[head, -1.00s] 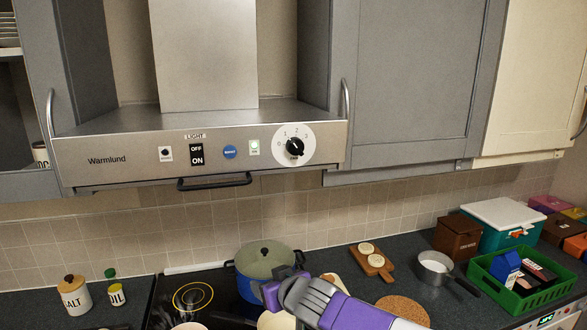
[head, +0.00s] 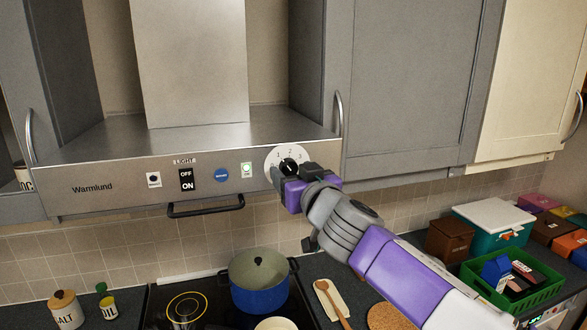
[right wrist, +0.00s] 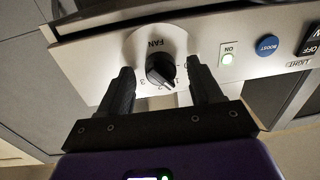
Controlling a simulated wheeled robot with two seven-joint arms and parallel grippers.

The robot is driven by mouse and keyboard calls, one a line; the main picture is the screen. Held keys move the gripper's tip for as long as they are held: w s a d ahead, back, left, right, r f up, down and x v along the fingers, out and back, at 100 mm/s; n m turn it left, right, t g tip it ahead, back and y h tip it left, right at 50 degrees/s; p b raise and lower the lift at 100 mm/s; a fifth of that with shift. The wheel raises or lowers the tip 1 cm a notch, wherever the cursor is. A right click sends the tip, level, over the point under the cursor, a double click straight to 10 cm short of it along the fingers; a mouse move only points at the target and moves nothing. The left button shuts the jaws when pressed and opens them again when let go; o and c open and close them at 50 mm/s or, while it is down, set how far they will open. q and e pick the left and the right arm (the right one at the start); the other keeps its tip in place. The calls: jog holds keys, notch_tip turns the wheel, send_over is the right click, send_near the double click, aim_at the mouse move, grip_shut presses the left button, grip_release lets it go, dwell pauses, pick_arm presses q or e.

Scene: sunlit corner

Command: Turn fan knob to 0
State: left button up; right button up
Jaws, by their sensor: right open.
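The fan knob (head: 289,166) is black on a round white dial (head: 276,153) at the right end of the steel hood front. In the right wrist view the knob (right wrist: 160,69) appears upside down, under the word FAN, with numbers around it; its exact setting is hard to read. My right gripper (head: 292,178) is at the dial in the head view and hides its lower right part. In the right wrist view the open fingers (right wrist: 160,66) stand on either side of the knob, with gaps visible. My left gripper is out of view.
The hood front also carries a green-lit button (head: 246,170), a blue boost button (head: 221,175) and a light switch (head: 187,180). A black handle bar (head: 206,206) hangs below. A blue pot (head: 260,290) stands on the hob underneath. A grey cabinet (head: 410,80) is at right.

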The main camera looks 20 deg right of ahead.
jog(key=shift+w, duration=0.25)
jog(key=shift+c, duration=0.3)
jog(key=c, duration=1)
jog(key=shift+n, duration=0.3)
jog(key=n, duration=0.4)
jog(key=shift+n+g, duration=0.3)
jog(key=shift+n, duration=1.8)
